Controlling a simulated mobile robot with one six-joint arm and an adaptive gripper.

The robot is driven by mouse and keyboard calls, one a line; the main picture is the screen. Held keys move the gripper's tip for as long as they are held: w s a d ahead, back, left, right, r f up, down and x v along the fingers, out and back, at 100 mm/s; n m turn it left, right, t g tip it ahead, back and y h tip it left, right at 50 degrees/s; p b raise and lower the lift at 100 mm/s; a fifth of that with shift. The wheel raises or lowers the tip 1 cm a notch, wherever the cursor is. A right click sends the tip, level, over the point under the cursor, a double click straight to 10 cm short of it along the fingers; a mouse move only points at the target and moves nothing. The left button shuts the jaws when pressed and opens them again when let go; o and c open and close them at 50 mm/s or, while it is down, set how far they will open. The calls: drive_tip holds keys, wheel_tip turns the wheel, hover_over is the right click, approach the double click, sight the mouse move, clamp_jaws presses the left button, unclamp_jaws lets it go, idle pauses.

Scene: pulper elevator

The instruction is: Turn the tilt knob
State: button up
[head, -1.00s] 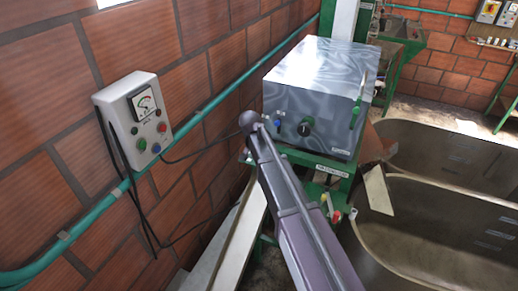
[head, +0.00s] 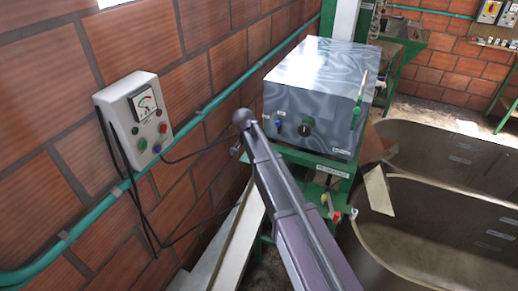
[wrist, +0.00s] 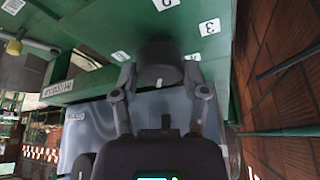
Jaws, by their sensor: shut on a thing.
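In the wrist view a dark rounded knob (wrist: 160,50) stands on a green panel with white number labels around it. A 3 and a 2 can be read. My gripper (wrist: 159,76) has its two grey fingers on either side of the knob, shut on it. In the head view my arm stretches up the middle, and the gripper and the held knob cannot be made out there.
A shiny metal box (head: 315,85) with a black knob (head: 304,128), a blue knob (head: 278,123) and a green lever (head: 357,112) stands ahead. A grey control box (head: 133,120) hangs on the brick wall at left. A large tank (head: 440,220) fills the right.

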drive_tip(key=o, duration=1.2)
drive_tip(key=shift+c, duration=0.2)
drive_tip(key=shift+n, duration=0.4)
drive_tip(key=shift+d+n+t+y, duration=0.1)
drive_tip(key=shift+n+t+y, duration=0.5)
drive_tip(key=shift+n, duration=1.3)
drive_tip(key=shift+n+y, duration=1)
drive_tip(key=shift+n, duration=1.2)
drive_tip(key=shift+d+n+y, duration=0.1)
drive_tip(key=shift+n+y, duration=0.7)
drive_tip(key=shift+n, duration=1.3)
drive_tip(key=shift+n+g+y, duration=0.7)
drive_tip(key=shift+n, duration=1.4)
drive_tip(key=p+v, duration=1.2)
drive_tip(key=v, duration=0.1)
drive_tip(key=shift+r+p, duration=0.35)
drive_tip(key=shift+p, duration=0.05)
drive_tip(key=shift+s+d, duration=0.1)
drive_tip(key=shift+d, duration=0.05)
